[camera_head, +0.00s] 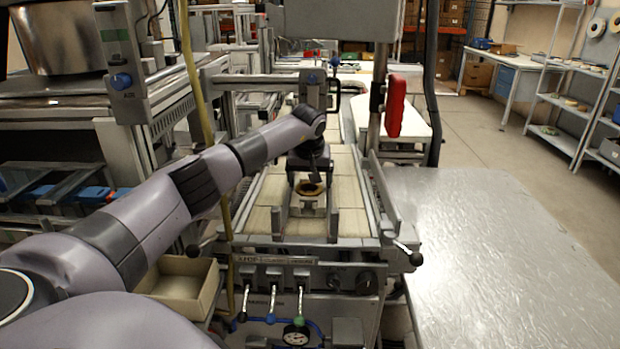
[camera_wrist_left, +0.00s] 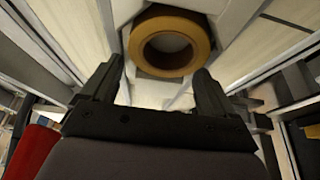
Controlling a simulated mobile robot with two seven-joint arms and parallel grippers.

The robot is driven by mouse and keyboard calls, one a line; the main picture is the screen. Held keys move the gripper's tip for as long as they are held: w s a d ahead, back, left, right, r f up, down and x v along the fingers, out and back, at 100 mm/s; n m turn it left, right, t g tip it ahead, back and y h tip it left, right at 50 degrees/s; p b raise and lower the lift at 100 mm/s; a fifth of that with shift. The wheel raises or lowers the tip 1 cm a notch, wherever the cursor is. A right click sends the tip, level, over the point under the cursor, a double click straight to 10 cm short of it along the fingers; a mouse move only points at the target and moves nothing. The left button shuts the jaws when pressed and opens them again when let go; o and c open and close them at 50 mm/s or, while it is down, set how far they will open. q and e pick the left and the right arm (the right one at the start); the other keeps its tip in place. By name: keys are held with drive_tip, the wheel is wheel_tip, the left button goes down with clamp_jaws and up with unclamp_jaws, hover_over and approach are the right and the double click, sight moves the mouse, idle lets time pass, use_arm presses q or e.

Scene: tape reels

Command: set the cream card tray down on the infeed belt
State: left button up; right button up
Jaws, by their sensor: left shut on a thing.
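The cream card tray (camera_head: 180,285) is an open, empty box at lower left, beside and below the belt, apart from my grippers. The infeed belt (camera_head: 262,190) is the pale surface running away between metal rails. My left gripper (camera_head: 309,182) reaches down over the belt and is shut on a brown-yellow tape reel (camera_head: 310,188). In the left wrist view the reel (camera_wrist_left: 170,42) shows as a ring at the fingertips (camera_wrist_left: 158,72). The exact finger contact is hard to see. Whether the reel touches the belt cannot be told. My right gripper is not in view.
Metal uprights (camera_head: 277,222) stand near the belt's front, by the gripper. A control panel (camera_head: 300,275) with levers and a gauge is below. A red handle (camera_head: 395,105) hangs at right. A wide grey table (camera_head: 500,250) at right is bare.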

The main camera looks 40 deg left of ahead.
use_arm(q)
drive_tip(key=shift+f, duration=0.2)
drive_tip(key=o, duration=0.9)
drive_tip(key=shift+r, duration=0.1)
drive_tip(key=shift+s+r, duration=0.15)
drive_tip(key=shift+r, duration=0.45)
drive_tip(key=b+v, duration=0.1)
drive_tip(key=v, duration=1)
drive_tip(key=shift+d, duration=0.15)
drive_tip(key=shift+d, duration=0.1)
